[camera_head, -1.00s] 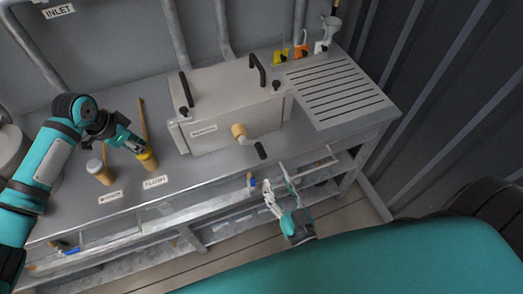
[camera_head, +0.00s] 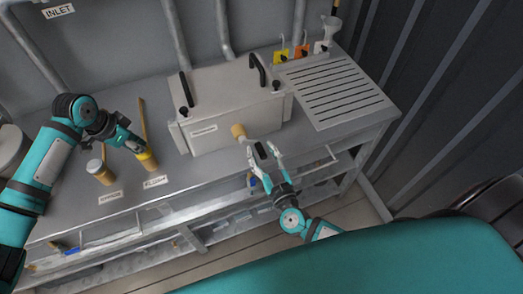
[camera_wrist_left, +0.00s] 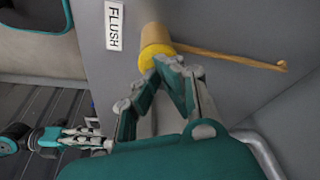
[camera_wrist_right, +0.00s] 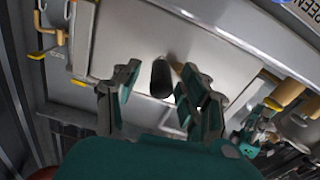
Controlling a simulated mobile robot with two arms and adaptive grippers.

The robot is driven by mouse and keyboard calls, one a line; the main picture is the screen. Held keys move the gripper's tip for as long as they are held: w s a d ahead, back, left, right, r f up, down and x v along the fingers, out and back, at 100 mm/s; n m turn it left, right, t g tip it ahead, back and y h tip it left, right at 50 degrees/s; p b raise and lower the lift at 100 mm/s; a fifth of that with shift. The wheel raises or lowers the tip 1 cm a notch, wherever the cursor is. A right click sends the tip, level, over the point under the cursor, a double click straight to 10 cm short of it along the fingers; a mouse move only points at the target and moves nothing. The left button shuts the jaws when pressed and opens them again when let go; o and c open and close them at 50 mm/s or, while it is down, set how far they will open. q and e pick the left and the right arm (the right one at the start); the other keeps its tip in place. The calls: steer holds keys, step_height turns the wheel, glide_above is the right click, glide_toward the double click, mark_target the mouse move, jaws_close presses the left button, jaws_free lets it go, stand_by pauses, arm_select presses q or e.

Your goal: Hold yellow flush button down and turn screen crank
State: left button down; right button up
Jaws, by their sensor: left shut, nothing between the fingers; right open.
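The yellow flush button (camera_head: 149,163) stands on the bench behind the FLUSH label (camera_head: 155,181). My left gripper (camera_head: 141,149) is shut and empty, with its fingertips at the yellow cap. In the left wrist view the tips touch or nearly touch the yellow button (camera_wrist_left: 154,57). The screen crank has a tan hub (camera_head: 238,131) on the front of the grey box and a black handle (camera_wrist_right: 161,79). My right gripper (camera_head: 263,149) is open at the crank. In the right wrist view the black handle lies between the spread fingers (camera_wrist_right: 160,92), with visible gaps on both sides.
A second tan post (camera_head: 100,172) stands left of the flush button. The grey screen box (camera_head: 230,105) has black handles on top. A slotted drain plate (camera_head: 333,90) lies to the right. A rail (camera_head: 215,188) runs below the bench front.

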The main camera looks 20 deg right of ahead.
steer(key=shift+w, duration=0.25)
jaws_close()
steer(key=shift+f+m, duration=0.1)
steer(key=shift+m, duration=0.2)
